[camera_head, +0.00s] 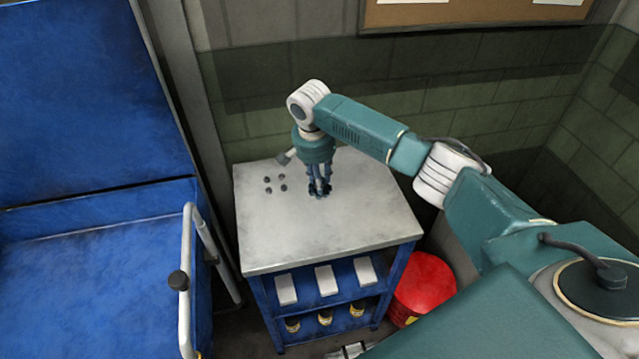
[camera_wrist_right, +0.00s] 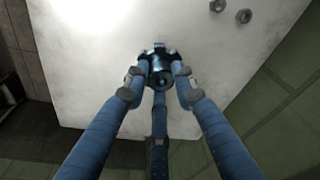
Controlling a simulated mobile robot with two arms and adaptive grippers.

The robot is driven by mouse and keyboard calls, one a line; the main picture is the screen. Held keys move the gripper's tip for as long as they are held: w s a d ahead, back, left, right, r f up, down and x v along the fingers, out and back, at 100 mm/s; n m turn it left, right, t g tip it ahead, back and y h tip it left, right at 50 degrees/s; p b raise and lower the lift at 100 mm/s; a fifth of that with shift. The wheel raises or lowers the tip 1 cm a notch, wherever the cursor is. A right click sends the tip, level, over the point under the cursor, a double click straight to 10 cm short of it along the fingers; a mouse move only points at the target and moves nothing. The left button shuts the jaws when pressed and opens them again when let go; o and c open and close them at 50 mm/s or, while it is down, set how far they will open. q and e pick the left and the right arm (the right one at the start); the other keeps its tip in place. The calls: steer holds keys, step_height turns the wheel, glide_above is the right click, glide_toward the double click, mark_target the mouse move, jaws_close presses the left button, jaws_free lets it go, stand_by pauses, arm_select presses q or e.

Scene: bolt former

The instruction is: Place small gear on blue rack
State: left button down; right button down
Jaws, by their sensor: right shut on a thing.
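A small dark metal gear (camera_wrist_right: 160,72) shows between the fingers of my right gripper (camera_wrist_right: 158,84) in the right wrist view. The gripper is shut on it, and the fingers cover part of its sides. In the head view my right gripper (camera_head: 319,190) points down at the light tabletop; I cannot tell whether the gear touches the top. My left gripper is not in view.
The grey-topped blue workbench (camera_head: 300,240) holds several small dark nuts (camera_head: 268,179) left of the gripper. White boxes (camera_head: 326,280) and small jars sit on its shelves. A red bin (camera_head: 425,285) stands at its right. The handle (camera_head: 187,270) rises between rack and bench.

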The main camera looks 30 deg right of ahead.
mark_target(316, 193)
steer(key=shift+w+f, duration=0.1)
steer(key=shift+f, duration=1.15)
steer(key=shift+f, duration=0.1)
steer(key=c, duration=1.4)
jaws_free()
step_height(316, 193, up, 12)
steer(key=s+a+b, duration=0.1)
steer(key=shift+a+b, duration=0.25)
steer(key=shift+b, duration=0.05)
steer(key=shift+s, duration=0.1)
